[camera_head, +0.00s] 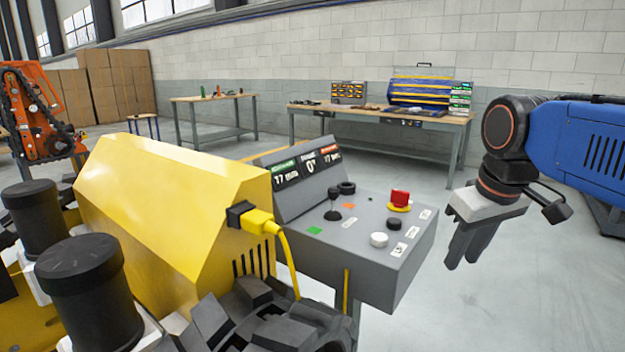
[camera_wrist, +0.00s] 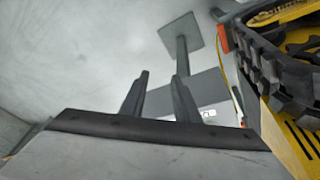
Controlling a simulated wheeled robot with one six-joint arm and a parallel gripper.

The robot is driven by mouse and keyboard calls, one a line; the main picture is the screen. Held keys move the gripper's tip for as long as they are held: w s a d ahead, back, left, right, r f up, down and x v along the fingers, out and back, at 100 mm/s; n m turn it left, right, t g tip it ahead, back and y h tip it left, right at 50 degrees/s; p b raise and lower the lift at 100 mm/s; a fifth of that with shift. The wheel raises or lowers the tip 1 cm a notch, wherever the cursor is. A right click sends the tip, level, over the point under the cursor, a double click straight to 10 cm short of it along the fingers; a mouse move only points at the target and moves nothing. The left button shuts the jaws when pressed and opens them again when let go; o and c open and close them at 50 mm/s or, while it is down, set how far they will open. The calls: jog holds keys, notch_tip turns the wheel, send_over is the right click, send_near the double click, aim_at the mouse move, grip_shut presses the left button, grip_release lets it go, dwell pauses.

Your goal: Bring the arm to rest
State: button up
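My gripper (camera_head: 462,260) hangs at the right of the head view, fingers pointing down, in free air to the right of a grey control console (camera_head: 375,275). In the wrist view the two dark fingers of my gripper (camera_wrist: 160,80) stand apart with nothing between them. It is open and empty. My blue arm comes in from the right edge and bends down at the wrist. No contact shows between the arm and anything around it.
A yellow tracked carrier (camera_head: 165,200) with a plugged yellow cable (camera_head: 284,250) fills the left foreground; its black track (camera_wrist: 262,75) shows in the wrist view. The console carries a red button (camera_head: 400,198) and a joystick (camera_head: 333,205). Workbenches (camera_head: 440,130) stand behind. Floor right is clear.

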jog(key=s+f+m, duration=0.1)
jog(key=s+f, duration=0.4)
jog(key=f, duration=0.3)
jog(key=s+d+f+m+t, duration=0.1)
jog(key=s+f+m, duration=0.1)
jog(key=s+f, duration=0.3)
notch_tip(320, 180, down, 3)
jog(key=shift+s+d, duration=0.15)
jog(key=shift+s, duration=0.15)
dwell(2.1)
